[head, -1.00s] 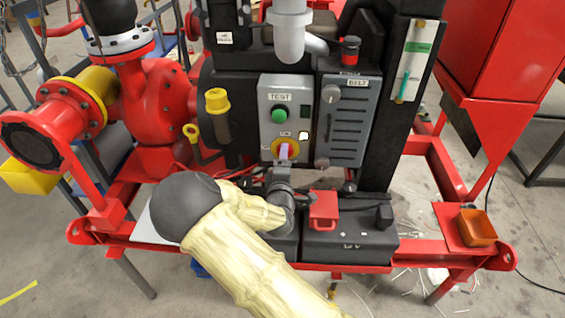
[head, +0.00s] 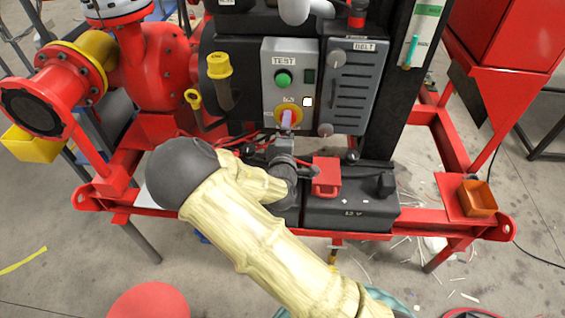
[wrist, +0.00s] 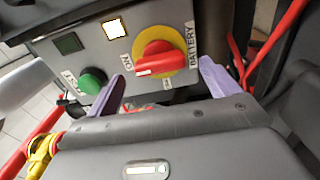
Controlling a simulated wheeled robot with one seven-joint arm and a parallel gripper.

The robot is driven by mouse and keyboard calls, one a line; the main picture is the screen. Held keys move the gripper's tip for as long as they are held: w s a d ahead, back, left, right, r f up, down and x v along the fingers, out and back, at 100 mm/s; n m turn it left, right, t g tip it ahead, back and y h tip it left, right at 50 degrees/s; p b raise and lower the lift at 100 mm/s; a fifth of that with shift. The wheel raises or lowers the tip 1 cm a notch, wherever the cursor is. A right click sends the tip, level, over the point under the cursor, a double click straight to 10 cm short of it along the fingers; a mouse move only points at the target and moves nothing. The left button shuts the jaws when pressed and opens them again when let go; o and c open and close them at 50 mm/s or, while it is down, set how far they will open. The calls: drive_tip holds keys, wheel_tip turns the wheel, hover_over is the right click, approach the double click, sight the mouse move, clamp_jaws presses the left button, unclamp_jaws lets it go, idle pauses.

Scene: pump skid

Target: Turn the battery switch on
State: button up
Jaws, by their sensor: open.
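The battery switch is a red handle on a round yellow plate (wrist: 165,48) in the wrist view, with a BATTERY label on its right. The handle lies nearly level, its left end toward a label that seems to read ON. Another small label below it is unreadable. My gripper (wrist: 161,73) is open, with one pale purple finger on each side of the switch; I cannot tell whether either touches it. In the head view the yellow plate (head: 279,112) is on the grey panel, partly hidden by my gripper (head: 287,119).
A green TEST button (head: 283,79) and a dark green square (head: 309,76) are above the switch on the panel. A BELT cover (head: 348,95) stands right beside it. Below are a black battery (head: 350,212) with a red terminal cover (head: 326,176) and thin red cables.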

drive_tip(key=s+p, duration=0.7)
drive_tip(key=s, duration=0.8)
drive_tip(key=shift+s+a, duration=0.15)
drive_tip(key=shift+a, duration=0.1)
drive_tip(key=w+d+f+m+g+h+p, duration=0.1)
drive_tip(key=w+d+f+m+g+h, duration=0.15)
drive_tip(key=d+m+g, duration=0.55)
drive_tip(key=s+d+r+m+g+y+p, duration=0.2)
drive_tip(key=s+d+r+m+g, duration=0.5)
drive_tip(key=r, duration=0.8)
drive_tip(key=s+d+m+y, duration=0.1)
drive_tip(key=s+d+m, duration=0.1)
drive_tip(key=s+d, duration=0.1)
drive_tip(key=shift+s, duration=0.6)
